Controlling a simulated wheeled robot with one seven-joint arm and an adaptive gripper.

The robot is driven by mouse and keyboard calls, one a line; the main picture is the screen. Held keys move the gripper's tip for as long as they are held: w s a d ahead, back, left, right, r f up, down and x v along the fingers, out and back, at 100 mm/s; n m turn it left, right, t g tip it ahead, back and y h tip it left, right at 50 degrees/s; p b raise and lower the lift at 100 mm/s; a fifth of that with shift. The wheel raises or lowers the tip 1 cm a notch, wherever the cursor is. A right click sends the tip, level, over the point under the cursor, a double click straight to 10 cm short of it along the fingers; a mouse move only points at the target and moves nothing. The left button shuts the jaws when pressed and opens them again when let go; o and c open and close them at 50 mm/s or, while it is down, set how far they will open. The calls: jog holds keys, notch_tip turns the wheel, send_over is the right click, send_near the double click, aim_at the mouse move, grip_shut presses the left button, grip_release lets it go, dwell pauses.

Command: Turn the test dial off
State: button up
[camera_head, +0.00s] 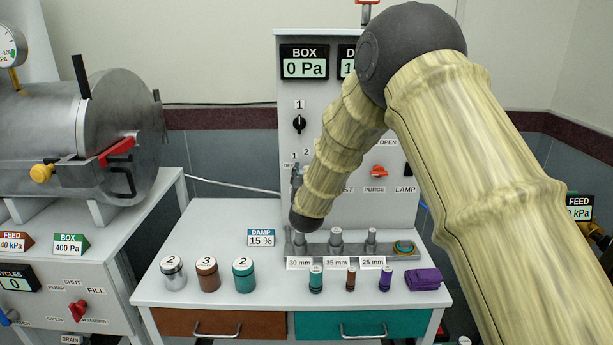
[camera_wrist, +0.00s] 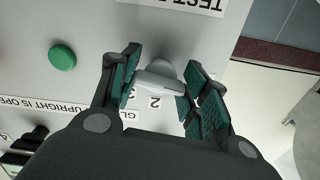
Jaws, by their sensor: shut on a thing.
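The test dial (camera_wrist: 158,78) is a pale grey knob on the light grey panel in the wrist view, with a "2" label beside it. My gripper (camera_wrist: 162,72) has its teal-padded fingers on either side of the dial and is shut on it. The wrist picture is upside down, and the dial's exact pointer setting is hard to tell. In the head view my gripper (camera_head: 297,175) is at the panel's lower left, by the labels "OFF", "1" and "2". My arm and gripper hide the dial there.
A green button (camera_wrist: 62,57) sits on the panel near the dial. A black knob (camera_head: 299,124) is above. Below are a grey holder (camera_head: 320,250) with posts, several canisters (camera_head: 243,275) and a purple cloth (camera_head: 425,279). A metal chamber (camera_head: 80,135) stands at left.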

jog(key=shift+s+f, duration=0.1)
jog(key=shift+f, duration=0.2)
jog(key=o, duration=0.8)
jog(key=shift+o, duration=1.1)
jog(key=shift+r, duration=0.15)
jog(key=s, duration=1.2)
